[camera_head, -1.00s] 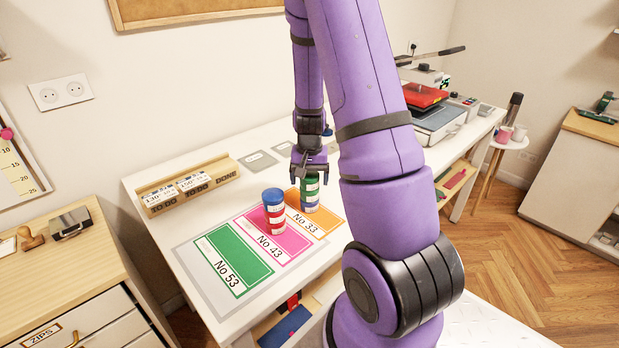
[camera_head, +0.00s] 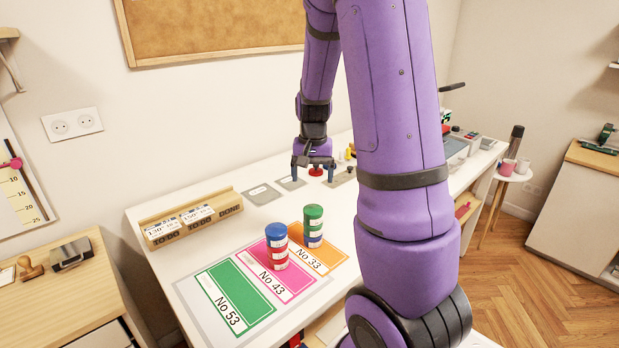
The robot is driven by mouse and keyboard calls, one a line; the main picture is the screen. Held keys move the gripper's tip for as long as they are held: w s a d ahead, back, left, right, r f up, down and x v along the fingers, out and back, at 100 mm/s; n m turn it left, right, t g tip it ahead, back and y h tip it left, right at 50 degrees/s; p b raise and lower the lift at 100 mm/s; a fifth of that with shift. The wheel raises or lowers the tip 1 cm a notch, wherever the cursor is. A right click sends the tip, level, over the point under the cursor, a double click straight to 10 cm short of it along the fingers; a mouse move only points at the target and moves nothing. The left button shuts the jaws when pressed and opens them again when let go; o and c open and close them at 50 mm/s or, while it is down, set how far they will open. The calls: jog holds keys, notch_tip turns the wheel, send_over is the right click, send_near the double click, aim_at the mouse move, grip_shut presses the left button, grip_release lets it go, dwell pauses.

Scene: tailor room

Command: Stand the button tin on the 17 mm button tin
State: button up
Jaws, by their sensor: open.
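A stack of tins with a blue lid (camera_head: 277,246) and red, white-labelled sides stands upright on the pink No 43 card. A second stack with a green top (camera_head: 313,226) and red and blue bands below stands upright on the orange No 33 card. A small red round thing (camera_head: 316,171), perhaps a tin, shows farther back between my fingers. My gripper (camera_head: 313,174) points down with its fingers apart, behind and above the green-topped stack and clear of it. I cannot tell whether it touches the red thing. The tin labels are too small to read for 17 mm.
The green No 53 card (camera_head: 235,297) is bare. A wooden rack (camera_head: 190,215) with cards marked TO DO and DONE stands at the table's back left. Grey square pads (camera_head: 262,194) lie along the back. Small items and a press stand farther right, partly behind my arm.

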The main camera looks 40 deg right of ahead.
jog(key=s+a+r+n+t, duration=0.2)
jog(key=a+r+n, duration=0.1)
jog(key=a+r, duration=0.5)
jog(key=s+a+r+n+t, duration=0.1)
jog(key=s+a+r+n, duration=0.2)
jog(key=s+a+r, duration=0.2)
jog(key=s+a+r+n+t, duration=0.2)
jog(key=s+a+r, duration=0.4)
jog(key=s+a, duration=0.3)
jog(key=shift+s+a+r+n, duration=0.2)
jog(key=shift+s+n, duration=0.6)
jog(key=shift+s, duration=0.35)
